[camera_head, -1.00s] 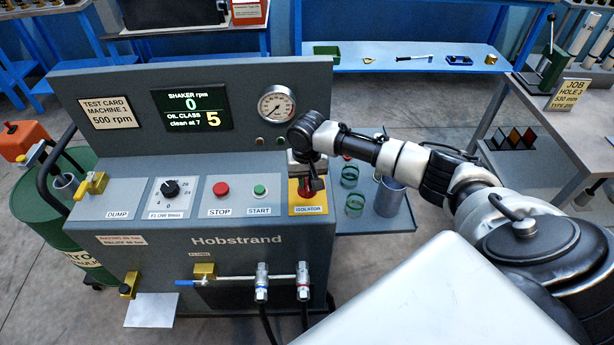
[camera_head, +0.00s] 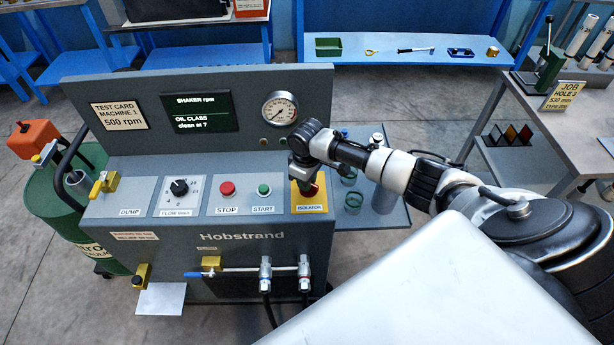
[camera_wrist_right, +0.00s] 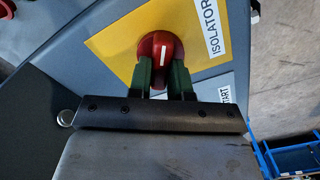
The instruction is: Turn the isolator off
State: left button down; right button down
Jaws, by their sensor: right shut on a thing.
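The isolator is a red rotary knob (camera_wrist_right: 158,52) with a white line, on a yellow plate (camera_wrist_right: 115,37) labelled ISOLATOR. In the head view the yellow plate (camera_head: 318,208) is at the right end of the machine's sloping panel. My right gripper (camera_wrist_right: 163,72) is shut on the red knob, with one dark green finger on each side of it. In the head view my right gripper (camera_head: 305,183) comes down over the knob and hides part of it. The display (camera_head: 200,111) shows SHAKER rpm and OIL CLASS with no numbers beside them. My left gripper is not in view.
A red STOP button (camera_head: 227,188) and a green START button (camera_head: 264,190) sit left of the isolator. The FLOW knob (camera_head: 179,187) and a yellow DUMP valve (camera_head: 105,184) are further left. A tray with green rings (camera_head: 353,200) stands right of the machine.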

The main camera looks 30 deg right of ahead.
jog(key=n, duration=0.3)
jog(key=shift+r+n+p, duration=0.1)
jog(key=shift+n+p, duration=0.2)
jog(key=shift+a+n, duration=0.1)
jog(key=shift+n, duration=1.3)
jog(key=c, duration=1)
grip_release()
jog(key=shift+c, duration=0.2)
notch_tip(320, 180, up, 11)
jog(key=b, duration=0.1)
